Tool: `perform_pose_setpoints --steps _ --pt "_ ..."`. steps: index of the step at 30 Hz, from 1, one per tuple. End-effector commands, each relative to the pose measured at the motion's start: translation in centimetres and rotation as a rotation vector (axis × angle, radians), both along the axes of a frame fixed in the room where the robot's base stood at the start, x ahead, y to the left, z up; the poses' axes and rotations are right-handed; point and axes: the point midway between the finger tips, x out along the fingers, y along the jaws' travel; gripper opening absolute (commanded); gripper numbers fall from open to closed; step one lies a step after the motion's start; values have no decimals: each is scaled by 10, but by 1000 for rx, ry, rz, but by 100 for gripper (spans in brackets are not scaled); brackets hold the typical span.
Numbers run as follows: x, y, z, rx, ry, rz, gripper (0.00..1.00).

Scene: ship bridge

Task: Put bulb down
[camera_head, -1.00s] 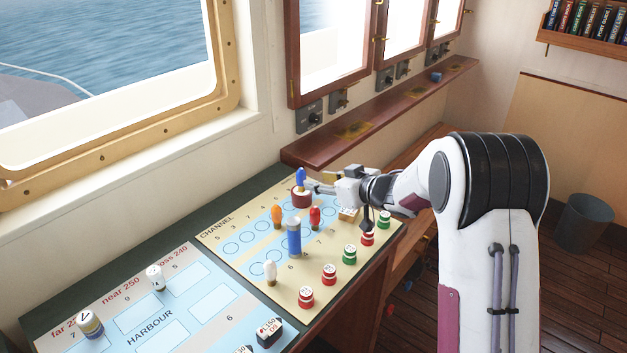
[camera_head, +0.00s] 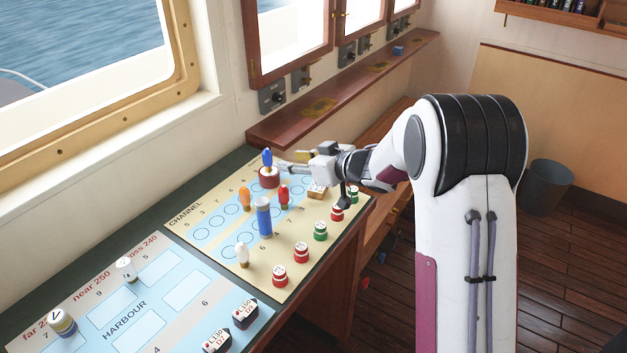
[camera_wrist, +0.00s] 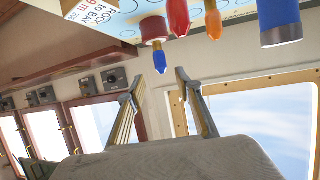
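A blue bulb (camera_head: 267,159) stands upright on a dark red round holder (camera_head: 269,179) at the far edge of the channel board (camera_head: 262,283). In the wrist view, where the board is at the top, the blue bulb (camera_wrist: 160,62) points down from the holder (camera_wrist: 153,30). My gripper (camera_head: 291,162) is just right of the bulb. Its two fingers (camera_wrist: 160,78) are spread and empty in the wrist view, with the bulb apart from them, beyond the tips. An orange bulb (camera_head: 244,197), a red bulb (camera_head: 284,196) and a white bulb (camera_head: 243,256) stand on the board.
A tall blue cylinder (camera_head: 264,218) stands near the bulbs. Several red and green round pieces, such as one red piece (camera_head: 280,276), line the right edge. A lettered block (camera_head: 317,192) sits below my wrist. A wooden ledge (camera_head: 345,92) runs behind. The harbour board (camera_head: 150,329) is front left.

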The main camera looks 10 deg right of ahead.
Motion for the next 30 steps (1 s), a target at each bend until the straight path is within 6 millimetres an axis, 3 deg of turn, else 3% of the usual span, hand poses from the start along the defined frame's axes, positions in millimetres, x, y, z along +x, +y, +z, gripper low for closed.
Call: perform_pose_setpoints --steps 8,17,23,30 --pt "0 -3 6 -10 -6 -17 35" --pt "-7 -28 48 -84 -35 -148 35" --pt "-26 -54 82 -146 -39 -277 35" --pt "-63 -83 114 -205 -12 -419 35"
